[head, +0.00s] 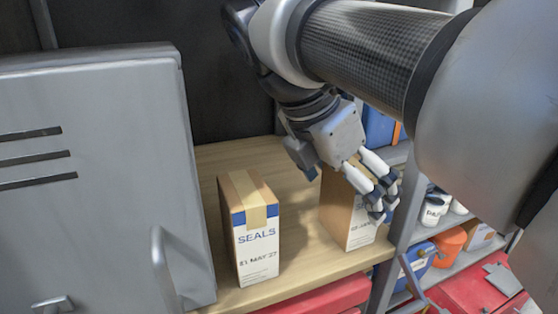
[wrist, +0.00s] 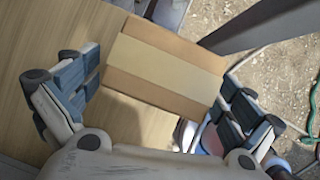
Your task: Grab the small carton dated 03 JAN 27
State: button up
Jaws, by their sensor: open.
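A small brown carton (head: 335,215) with a white label stands upright at the right end of the wooden shelf (head: 300,262). Its date is partly covered by my fingers; the visible part seems to start with 03. My gripper (head: 378,200) is open over the top of this carton, pointing down. A second carton (head: 257,240), labelled SEALS with a MAY 27 date, stands upright to the left.
A grey metal door (head: 95,190) with slots and a handle stands at the left. A grey shelf post (head: 400,225) is close to the right of the right carton. Lower shelves at right hold white tubs (head: 432,210) and an orange container (head: 450,240). Bare shelf lies between the cartons.

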jog(key=shift+x, duration=1.05)
jog(key=shift+r, duration=0.1)
jog(key=c, duration=1.3)
